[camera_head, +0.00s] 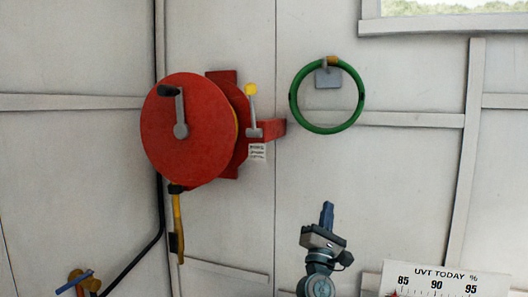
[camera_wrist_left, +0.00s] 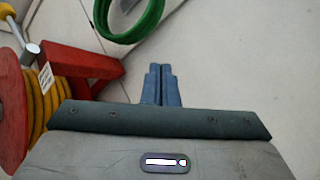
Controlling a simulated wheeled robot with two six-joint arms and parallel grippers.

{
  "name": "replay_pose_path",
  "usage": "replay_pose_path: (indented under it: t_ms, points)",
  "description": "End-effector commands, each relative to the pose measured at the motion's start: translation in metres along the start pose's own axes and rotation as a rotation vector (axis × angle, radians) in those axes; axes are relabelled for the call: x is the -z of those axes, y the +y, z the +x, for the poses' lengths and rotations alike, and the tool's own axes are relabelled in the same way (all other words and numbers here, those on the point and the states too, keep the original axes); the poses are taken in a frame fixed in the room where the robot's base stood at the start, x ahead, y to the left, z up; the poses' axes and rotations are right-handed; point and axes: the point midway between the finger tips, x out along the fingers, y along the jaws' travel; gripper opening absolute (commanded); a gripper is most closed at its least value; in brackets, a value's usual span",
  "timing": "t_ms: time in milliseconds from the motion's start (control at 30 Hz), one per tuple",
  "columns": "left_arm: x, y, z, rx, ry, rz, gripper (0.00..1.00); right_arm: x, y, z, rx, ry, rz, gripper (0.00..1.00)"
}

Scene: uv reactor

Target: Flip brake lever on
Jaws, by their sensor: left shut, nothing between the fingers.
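The brake lever (camera_head: 252,108) is a grey rod with a yellow knob (camera_head: 251,89) on top, standing near upright at the right side of the red hose reel (camera_head: 185,130). A small label hangs below its pivot. In the left wrist view the lever (camera_wrist_left: 18,30) is at the upper left corner, its knob partly cut off by the frame edge. My left gripper (camera_head: 327,212) is shut and empty, pointing up, below and to the right of the lever and apart from it. Its blue fingers (camera_wrist_left: 161,84) are together in the wrist view. My right gripper is not in view.
A green hose ring (camera_head: 328,129) hangs on the wall right of the reel. The red bracket (camera_head: 270,129) juts out beside the lever. A yellow nozzle (camera_head: 178,225) hangs below the reel. A blue-handled valve (camera_head: 75,283) is at lower left. A UVT sign (camera_head: 450,282) is at lower right.

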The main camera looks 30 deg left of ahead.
Motion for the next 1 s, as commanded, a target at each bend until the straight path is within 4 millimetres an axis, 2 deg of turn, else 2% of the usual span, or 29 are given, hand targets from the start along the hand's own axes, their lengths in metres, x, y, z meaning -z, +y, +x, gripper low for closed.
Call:
replay_pose_path:
  t_ms: [33,100,200,400,700,900,1000]
  points:
    - [-0.008,0.017,0.022,-0.077,0.009,-0.092,0.00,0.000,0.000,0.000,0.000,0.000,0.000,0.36]
    - [-0.015,0.040,0.046,-0.182,0.024,-0.232,0.00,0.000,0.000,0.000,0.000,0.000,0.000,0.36]
    - [-0.025,0.073,0.077,-0.330,0.039,-0.431,0.00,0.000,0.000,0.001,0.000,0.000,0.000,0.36]
    - [-0.042,0.132,0.126,-0.613,0.054,-0.831,0.00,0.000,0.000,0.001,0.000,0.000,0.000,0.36]
    - [-0.072,0.201,0.173,-1.016,0.055,-1.397,0.00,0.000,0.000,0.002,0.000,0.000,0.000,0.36]
    - [-0.095,0.227,0.188,-1.230,0.059,-1.670,0.00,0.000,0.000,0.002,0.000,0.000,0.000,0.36]
    - [-0.103,0.233,0.191,-1.297,0.063,-1.750,0.00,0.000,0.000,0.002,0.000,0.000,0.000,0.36]
